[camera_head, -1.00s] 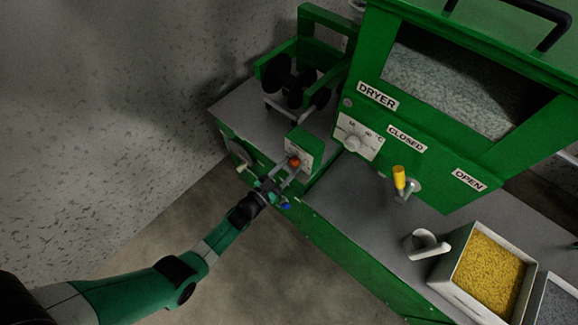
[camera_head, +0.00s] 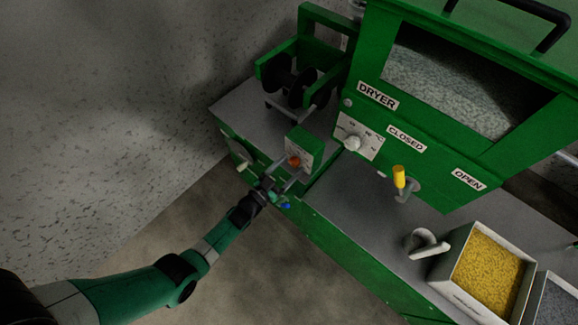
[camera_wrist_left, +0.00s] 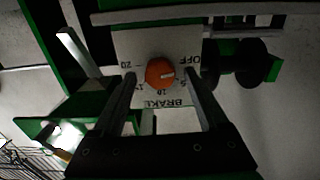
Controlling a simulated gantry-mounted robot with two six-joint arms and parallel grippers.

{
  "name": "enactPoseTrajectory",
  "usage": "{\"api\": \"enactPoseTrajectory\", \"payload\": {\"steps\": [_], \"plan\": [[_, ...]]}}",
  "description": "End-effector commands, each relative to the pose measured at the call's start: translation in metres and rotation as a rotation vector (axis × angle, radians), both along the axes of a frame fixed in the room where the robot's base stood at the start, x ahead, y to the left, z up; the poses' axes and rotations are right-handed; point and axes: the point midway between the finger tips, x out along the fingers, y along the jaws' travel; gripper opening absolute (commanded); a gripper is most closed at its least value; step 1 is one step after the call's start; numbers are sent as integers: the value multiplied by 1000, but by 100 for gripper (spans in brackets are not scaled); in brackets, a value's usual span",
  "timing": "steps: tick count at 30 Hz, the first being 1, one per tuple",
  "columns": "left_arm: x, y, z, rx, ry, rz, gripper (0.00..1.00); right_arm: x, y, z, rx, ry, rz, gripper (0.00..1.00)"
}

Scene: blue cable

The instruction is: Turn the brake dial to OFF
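The brake dial is an orange round knob (camera_head: 293,161) on a pale plate on a small green box. In the left wrist view the dial (camera_wrist_left: 160,72) sits near the middle, with OFF printed to its upper right, 20 to its left and BRAKE below. A small white mark on the knob lies toward its right side. My left gripper (camera_head: 286,174) reaches the dial from the front. In the wrist view its two fingers (camera_wrist_left: 162,80) stand apart, one on each side of the knob, with visible gaps. Contact cannot be seen. My right gripper is not in view.
Black spools (camera_head: 290,86) in a green frame stand behind the dial box. The green dryer (camera_head: 440,150) with its white knob (camera_head: 352,143) and yellow-handled lever (camera_head: 399,177) is to the right. A scoop (camera_head: 425,244) and a bin of yellow pellets (camera_head: 490,270) stand at the lower right.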

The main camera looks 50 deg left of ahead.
Motion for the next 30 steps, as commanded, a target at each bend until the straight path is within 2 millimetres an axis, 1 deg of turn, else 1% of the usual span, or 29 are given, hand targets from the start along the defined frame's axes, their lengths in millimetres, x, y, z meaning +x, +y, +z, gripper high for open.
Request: {"api": "enactPoseTrajectory", "payload": {"steps": [7,10,11,14,18,22,24,27,30], "plan": [[-1,0,0,1,1,0,76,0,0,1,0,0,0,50],[-9,-1,1,1,2,1,76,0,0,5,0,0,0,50],[-13,-1,2,1,2,1,76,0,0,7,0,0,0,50],[-33,-3,3,-1,4,2,76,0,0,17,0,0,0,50],[-68,-6,3,-2,6,4,76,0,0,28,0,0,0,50],[-95,-9,2,-1,3,3,76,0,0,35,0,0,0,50],[-105,-10,1,0,2,3,76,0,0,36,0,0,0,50],[-114,-11,0,1,2,2,76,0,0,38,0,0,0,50],[-116,-12,0,1,0,0,76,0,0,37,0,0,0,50]]}}
